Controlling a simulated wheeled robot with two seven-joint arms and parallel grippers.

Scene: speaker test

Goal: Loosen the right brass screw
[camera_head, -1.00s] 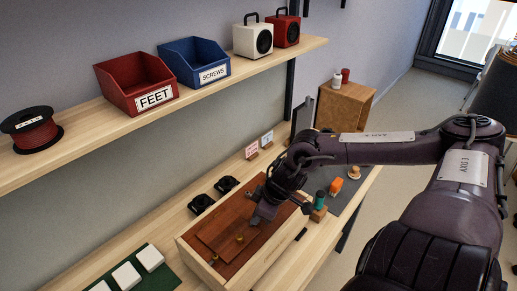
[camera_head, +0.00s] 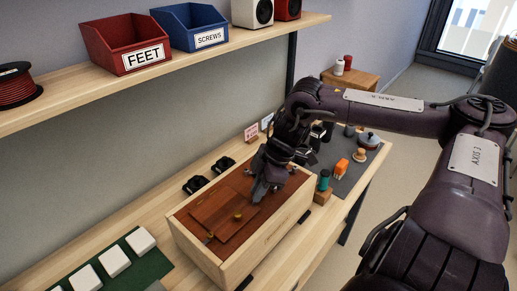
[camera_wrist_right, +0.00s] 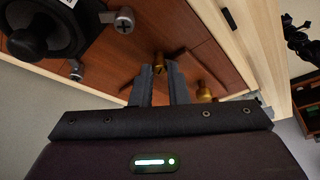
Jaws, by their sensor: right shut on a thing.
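An open light-wood box (camera_head: 262,240) with a red-brown inner panel (camera_head: 205,205) lies on the bench. Two brass screws, one near the middle (camera_head: 238,216) and one at the lower left (camera_head: 210,236), show uncovered in the head view. My right gripper (camera_head: 259,196) points down over the panel, up and right of them. In the wrist view my right gripper (camera_wrist_right: 161,78) has a brass screw (camera_wrist_right: 159,61) between its fingertips, shut on it. Another brass screw (camera_wrist_right: 205,94) shows just right of the fingers. In the head view my gripper hides the held screw. My left gripper is out of view.
A green cylinder (camera_head: 324,180) and an orange block (camera_head: 342,166) stand right of the box. Black parts (camera_head: 195,184) lie behind it. A shelf (camera_head: 150,82) with red (camera_head: 125,45) and blue (camera_head: 193,27) bins overhangs the back. A black speaker cone (camera_wrist_right: 50,28) shows in the wrist view.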

